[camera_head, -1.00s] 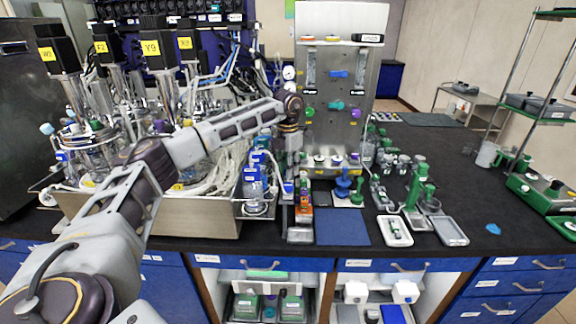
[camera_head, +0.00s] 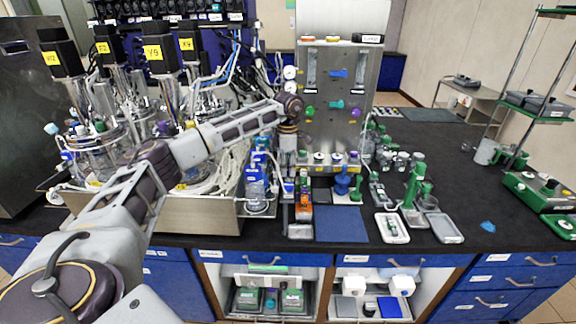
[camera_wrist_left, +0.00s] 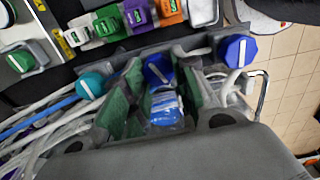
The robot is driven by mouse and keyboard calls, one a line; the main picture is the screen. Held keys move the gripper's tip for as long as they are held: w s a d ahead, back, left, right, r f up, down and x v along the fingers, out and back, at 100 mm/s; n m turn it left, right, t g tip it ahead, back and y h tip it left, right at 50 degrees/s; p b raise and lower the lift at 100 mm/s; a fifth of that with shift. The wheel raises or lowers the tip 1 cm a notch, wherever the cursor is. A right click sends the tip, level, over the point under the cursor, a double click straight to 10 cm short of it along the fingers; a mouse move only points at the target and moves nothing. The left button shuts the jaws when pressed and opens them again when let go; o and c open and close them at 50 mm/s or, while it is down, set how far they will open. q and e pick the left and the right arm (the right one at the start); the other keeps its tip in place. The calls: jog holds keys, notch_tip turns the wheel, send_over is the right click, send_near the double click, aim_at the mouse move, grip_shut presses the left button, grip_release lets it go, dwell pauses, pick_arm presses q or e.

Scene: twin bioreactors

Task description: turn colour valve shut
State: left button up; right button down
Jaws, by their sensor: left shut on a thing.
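My left gripper (camera_wrist_left: 160,95) has green-padded fingers on both sides of a blue knob (camera_wrist_left: 158,68) with a white stripe. It is shut on that knob, and a clear, blue-marked body (camera_wrist_left: 165,108) shows just below it. In the head view my left gripper (camera_head: 288,165) points down at the left edge of the steel panel, its fingertips partly lost among small parts. A teal knob (camera_wrist_left: 92,84) is left of the fingers and another blue knob (camera_wrist_left: 237,50) is to the right, both with white stripes. My right gripper is not in view.
The upright steel panel (camera_head: 334,130) carries green (camera_head: 309,112), teal (camera_head: 337,104) and purple (camera_head: 355,113) knobs. Blue-capped bottles (camera_head: 256,180) and tubing crowd the left.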

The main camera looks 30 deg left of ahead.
aim_at(288, 169)
pick_arm(q)
jog(key=shift+r+m+p, duration=0.1)
jog(key=shift+m+p, duration=0.2)
jog(key=shift+m, duration=1.5)
jog(key=shift+w+m, duration=0.1)
jog(key=shift+m, duration=0.7)
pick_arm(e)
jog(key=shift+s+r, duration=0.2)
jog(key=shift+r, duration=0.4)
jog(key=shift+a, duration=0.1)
pick_arm(q)
jog(key=o, duration=1)
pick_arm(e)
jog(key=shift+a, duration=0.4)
pick_arm(q)
jog(key=shift+r, duration=5.9)
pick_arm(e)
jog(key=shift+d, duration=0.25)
